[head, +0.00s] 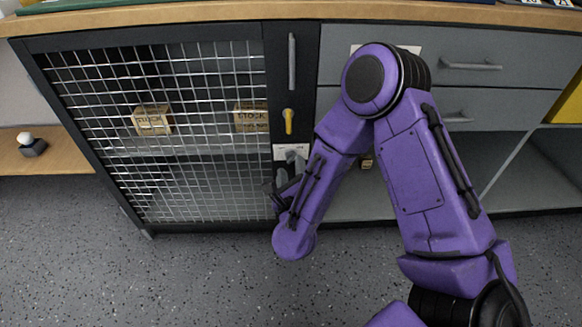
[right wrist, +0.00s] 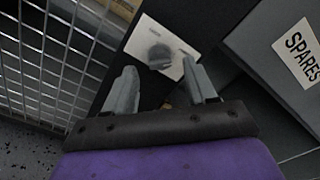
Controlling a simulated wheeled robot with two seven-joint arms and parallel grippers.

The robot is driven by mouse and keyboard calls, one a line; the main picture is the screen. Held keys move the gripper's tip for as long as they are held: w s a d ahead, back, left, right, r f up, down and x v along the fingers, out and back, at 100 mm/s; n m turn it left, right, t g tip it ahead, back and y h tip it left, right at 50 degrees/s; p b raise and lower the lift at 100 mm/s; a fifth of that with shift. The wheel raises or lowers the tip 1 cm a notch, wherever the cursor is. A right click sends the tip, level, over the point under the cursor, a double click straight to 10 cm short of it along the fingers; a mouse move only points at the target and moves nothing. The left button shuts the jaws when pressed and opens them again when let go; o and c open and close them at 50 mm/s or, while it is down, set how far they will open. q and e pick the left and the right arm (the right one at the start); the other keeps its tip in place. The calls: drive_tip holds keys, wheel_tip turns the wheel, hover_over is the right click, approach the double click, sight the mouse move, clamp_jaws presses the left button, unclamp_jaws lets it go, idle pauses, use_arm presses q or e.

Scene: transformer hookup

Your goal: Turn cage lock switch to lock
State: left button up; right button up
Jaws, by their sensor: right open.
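The cage lock switch appears to be a round grey knob on a white label plate (head: 280,152), on the dark post right of the mesh door. In the right wrist view the knob (right wrist: 159,56) sits on the plate, between and beyond my fingertips; its lettering is too blurred to read. My right gripper (head: 287,178) is just below the plate, partly hidden by my forearm. In the right wrist view my right gripper (right wrist: 160,82) is open and empty, its two grey fingers apart, with the knob not gripped. My left gripper is out of view.
The cage's mesh door (head: 190,130) is closed, with wooden blocks (head: 152,120) behind it. A yellow lever (head: 288,120) and a grey handle (head: 292,62) are above the plate. Grey drawers (head: 480,100) and a "SPARES" box (right wrist: 285,60) are to the right.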

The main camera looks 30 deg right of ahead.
sight(291, 161)
drive_tip(key=shift+x, duration=1.55)
clamp_jaws()
drive_tip(key=shift+s, duration=0.1)
drive_tip(key=shift+n, duration=0.3)
drive_tip(key=n+p, duration=0.2)
drive_tip(key=n, duration=0.1)
drive_tip(key=shift+a+r, duration=0.1)
drive_tip(key=shift+r, duration=0.05)
drive_tip(key=n+p, duration=0.3)
drive_tip(key=n, duration=0.2)
drive_tip(key=shift+n, duration=0.4)
drive_tip(key=n+p, duration=0.3)
drive_tip(key=n, duration=0.1)
drive_tip(key=shift+f+n+p, duration=0.15)
drive_tip(key=shift+n+p, duration=0.35)
drive_tip(key=shift+n, duration=0.6)
drive_tip(key=shift+f+n+p, duration=0.2)
drive_tip(key=shift+n+p, duration=0.25)
drive_tip(key=shift+n, duration=0.65)
